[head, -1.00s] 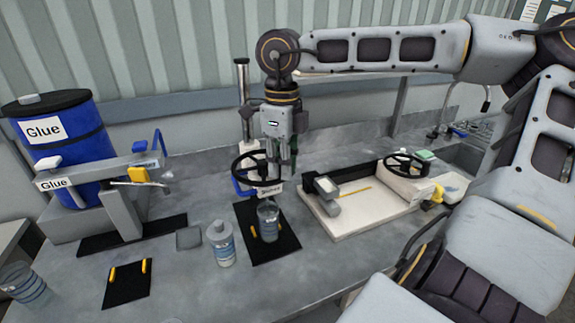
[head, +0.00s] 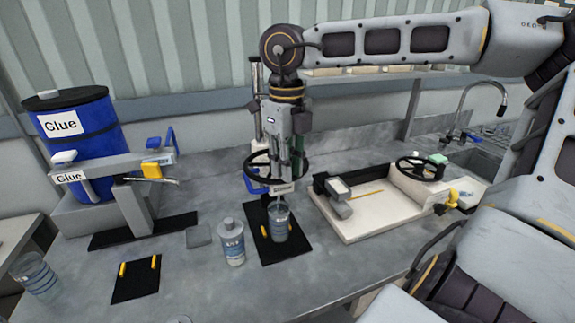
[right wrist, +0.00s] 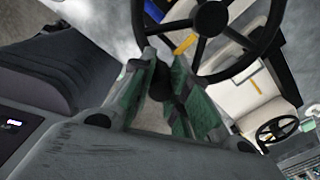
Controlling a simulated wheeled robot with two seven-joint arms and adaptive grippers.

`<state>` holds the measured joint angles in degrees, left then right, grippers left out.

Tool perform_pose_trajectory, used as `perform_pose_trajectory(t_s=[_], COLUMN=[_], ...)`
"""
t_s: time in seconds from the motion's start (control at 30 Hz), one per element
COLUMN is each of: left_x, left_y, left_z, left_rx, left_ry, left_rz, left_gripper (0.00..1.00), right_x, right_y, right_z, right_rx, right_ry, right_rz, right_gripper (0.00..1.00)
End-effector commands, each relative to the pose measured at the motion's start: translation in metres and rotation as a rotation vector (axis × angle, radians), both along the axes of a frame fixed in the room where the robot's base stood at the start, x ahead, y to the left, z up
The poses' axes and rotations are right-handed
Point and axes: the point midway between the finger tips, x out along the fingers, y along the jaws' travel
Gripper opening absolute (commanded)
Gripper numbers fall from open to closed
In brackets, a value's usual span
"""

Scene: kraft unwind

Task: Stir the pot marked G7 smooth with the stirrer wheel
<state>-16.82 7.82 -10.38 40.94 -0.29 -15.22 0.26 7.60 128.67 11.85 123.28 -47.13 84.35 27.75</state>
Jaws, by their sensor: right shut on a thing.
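The stirrer's black hand wheel (head: 257,172) is on the upright stirrer behind the pot; it also shows in the right wrist view (right wrist: 208,18). My right gripper (head: 297,160) is at the wheel's right side, pointing down. In the right wrist view its green fingers (right wrist: 168,90) are closed around a dark knob (right wrist: 160,78) beside the rim. A clear pot (head: 279,224) with bluish bands stands upright on a black mat (head: 288,250) under the stirrer head. I cannot read any G7 mark on it. My left gripper is not in view.
A blue glue drum (head: 82,140) and grey dispenser (head: 125,180) stand left. A capped bottle (head: 231,243) stands left of the pot. Another clear pot (head: 38,280) is at far left. A cream machine with a second wheel (head: 420,168) is at right.

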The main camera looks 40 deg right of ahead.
Motion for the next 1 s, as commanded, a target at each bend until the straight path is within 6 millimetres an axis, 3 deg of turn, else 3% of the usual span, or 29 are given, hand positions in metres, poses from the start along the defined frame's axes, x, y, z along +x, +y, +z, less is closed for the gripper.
perform_pose_trajectory(t_s=[0.07, 0.1, 0.3, 0.7, 1.0], left_x=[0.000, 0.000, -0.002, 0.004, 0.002], left_y=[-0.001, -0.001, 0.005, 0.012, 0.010], left_z=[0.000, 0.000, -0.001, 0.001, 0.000], left_rx=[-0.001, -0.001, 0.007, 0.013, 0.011], left_ry=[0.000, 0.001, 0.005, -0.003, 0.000], left_rz=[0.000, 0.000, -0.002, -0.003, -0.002], left_gripper=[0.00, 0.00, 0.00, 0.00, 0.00], right_x=[0.001, 0.001, 0.001, 0.000, 0.001], right_y=[0.000, 0.000, 0.000, 0.000, 0.000], right_z=[0.001, 0.001, 0.001, 0.003, 0.028], right_rx=[0.002, 0.002, 0.002, 0.001, 0.000], right_ry=[-0.004, -0.004, -0.003, -0.002, -0.003], right_rz=[0.000, 0.001, 0.001, 0.001, 0.001], right_gripper=[0.00, 0.18, 0.41, 0.41, 0.41])
